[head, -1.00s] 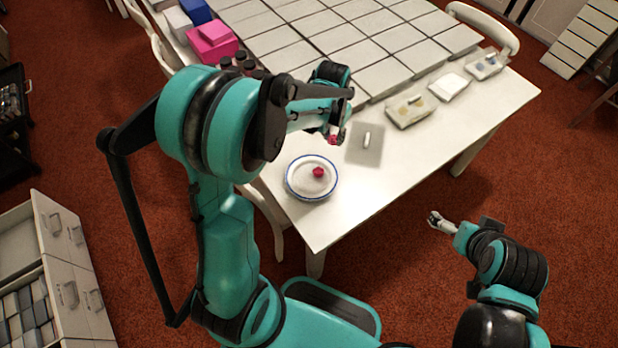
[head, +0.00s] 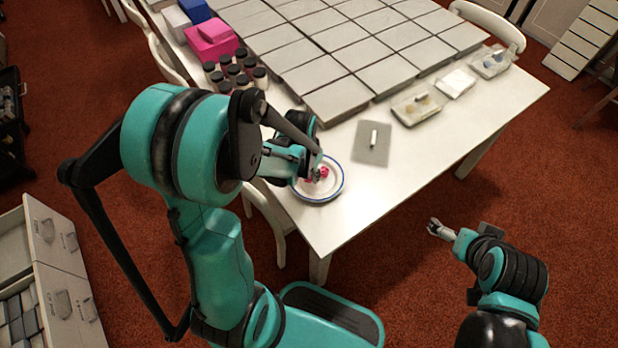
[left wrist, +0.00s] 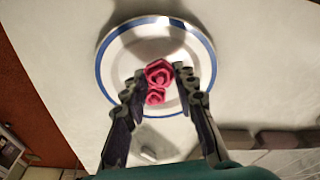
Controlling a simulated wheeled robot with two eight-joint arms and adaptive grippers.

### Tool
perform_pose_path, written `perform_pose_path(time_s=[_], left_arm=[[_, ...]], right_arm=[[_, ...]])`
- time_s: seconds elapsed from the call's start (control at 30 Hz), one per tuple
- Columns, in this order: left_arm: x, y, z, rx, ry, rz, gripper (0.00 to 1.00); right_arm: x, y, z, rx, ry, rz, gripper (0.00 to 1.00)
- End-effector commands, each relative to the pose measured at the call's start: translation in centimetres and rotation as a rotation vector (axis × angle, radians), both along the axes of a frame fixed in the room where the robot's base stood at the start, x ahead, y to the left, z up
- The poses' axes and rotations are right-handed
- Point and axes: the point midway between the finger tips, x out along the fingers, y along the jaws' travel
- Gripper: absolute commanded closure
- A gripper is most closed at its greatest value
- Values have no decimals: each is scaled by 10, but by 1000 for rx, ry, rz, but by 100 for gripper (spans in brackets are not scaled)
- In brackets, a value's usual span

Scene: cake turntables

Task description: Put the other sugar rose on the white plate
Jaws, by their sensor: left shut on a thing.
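The white plate (head: 337,191) with a blue rim lies near the table's front left corner; it fills the middle of the left wrist view (left wrist: 103,66). My left gripper (left wrist: 160,74) is over the plate, shut on a red-pink sugar rose (left wrist: 158,71). Another sugar rose (left wrist: 156,97) shows right beside it and looks smaller, on the plate. In the head view the two roses (head: 323,172) are close together, partly hidden by my left gripper (head: 316,173). I cannot tell whether the held rose touches the plate. My right gripper (head: 438,229) is off the table's front edge, away from everything.
A grey mat (head: 371,150) with a small white item lies right of the plate. Several trays (head: 418,108) line the right side. Dark-lidded jars (head: 240,70), pink boxes (head: 212,40) and large grey tiles (head: 330,90) fill the back. The front right tabletop is clear.

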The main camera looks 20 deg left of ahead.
Motion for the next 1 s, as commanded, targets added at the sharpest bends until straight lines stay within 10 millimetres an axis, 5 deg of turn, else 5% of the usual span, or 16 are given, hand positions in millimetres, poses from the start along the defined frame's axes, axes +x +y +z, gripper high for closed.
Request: perform_pose_path(time_s=[0.1, 0.47, 0.5, 0.57, 1.0], left_arm=[[0, 0, -18, 0, 0, 0, 85], [0, 0, -20, 0, 0, 0, 85], [0, 0, -20, 0, 0, 0, 67], [0, 0, -19, 0, 0, 0, 51], [0, 0, -8, 0, 0, 0, 51]], right_arm=[[0, 0, -12, 0, 0, 0, 0], [0, 0, -14, 0, 0, 0, 0], [0, 0, -13, 0, 0, 0, 0], [0, 0, -13, 0, 0, 0, 0], [0, 0, -4, 0, 0, 0, 0]])
